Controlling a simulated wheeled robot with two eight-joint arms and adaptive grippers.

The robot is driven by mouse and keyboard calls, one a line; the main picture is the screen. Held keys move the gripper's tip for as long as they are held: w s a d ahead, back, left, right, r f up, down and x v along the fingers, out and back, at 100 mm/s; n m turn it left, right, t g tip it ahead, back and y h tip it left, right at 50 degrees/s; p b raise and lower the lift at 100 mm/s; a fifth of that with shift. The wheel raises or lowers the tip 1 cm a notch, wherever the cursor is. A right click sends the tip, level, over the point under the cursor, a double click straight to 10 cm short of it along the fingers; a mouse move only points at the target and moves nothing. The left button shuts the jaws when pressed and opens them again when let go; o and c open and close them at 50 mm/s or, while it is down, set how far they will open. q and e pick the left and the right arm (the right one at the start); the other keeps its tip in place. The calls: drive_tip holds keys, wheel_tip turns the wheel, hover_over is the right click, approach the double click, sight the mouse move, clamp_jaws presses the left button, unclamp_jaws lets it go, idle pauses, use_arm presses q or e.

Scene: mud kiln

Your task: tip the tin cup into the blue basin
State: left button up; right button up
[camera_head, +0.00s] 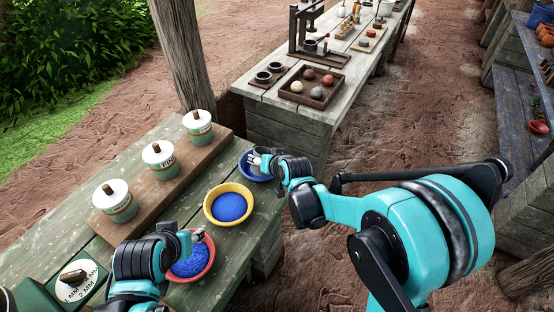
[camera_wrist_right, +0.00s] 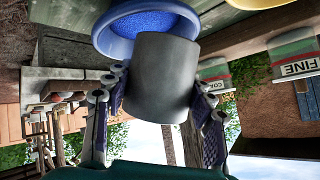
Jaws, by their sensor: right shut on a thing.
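The grey tin cup (camera_wrist_right: 166,78) is gripped between the fingers of my right gripper (camera_wrist_right: 152,103) in the right wrist view. The blue basin (camera_wrist_right: 118,42) lies just past the cup there, with blue grains in it. The cup overlaps the basin's rim in that view; I cannot tell whether they touch. In the head view my right gripper (camera_head: 262,161) is over the blue basin (camera_head: 248,176) and hides part of it. My left gripper (camera_head: 197,238) is at the red bowl (camera_head: 208,266); its jaws are too small to judge.
A yellow bowl (camera_head: 207,208) with blue grains stands between the blue basin and red bowl. Several lidded jars (camera_head: 160,160) stand on a board behind. A second table (camera_head: 300,116) holds a tray of balls (camera_head: 335,98). A wooden post (camera_head: 185,60) rises behind the green table.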

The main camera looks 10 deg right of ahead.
drive_tip(key=a+n, duration=0.1)
drive_tip(key=a+n+y, duration=0.1)
drive_tip(key=shift+w+a+f, duration=0.1)
drive_tip(key=shift+w+a, duration=0.25)
drive_tip(key=shift+w, duration=0.05)
drive_tip(key=shift+a+n+y+p, duration=0.25)
drive_tip(key=shift+n+y+p, duration=0.05)
drive_tip(key=shift+n, duration=0.1)
drive_tip(key=shift+w+d+r+n+t+h, duration=0.1)
drive_tip(key=shift+w+r+n+t+h, duration=0.1)
drive_tip(key=shift+r+n+t, duration=0.55)
drive_tip(key=shift+w+d+r+n+t+h, duration=0.2)
drive_tip(key=shift+r+t, duration=0.55)
drive_tip(key=shift+r, duration=0.65)
drive_tip(key=shift+a, duration=0.1)
drive_tip(key=shift+s, duration=0.1)
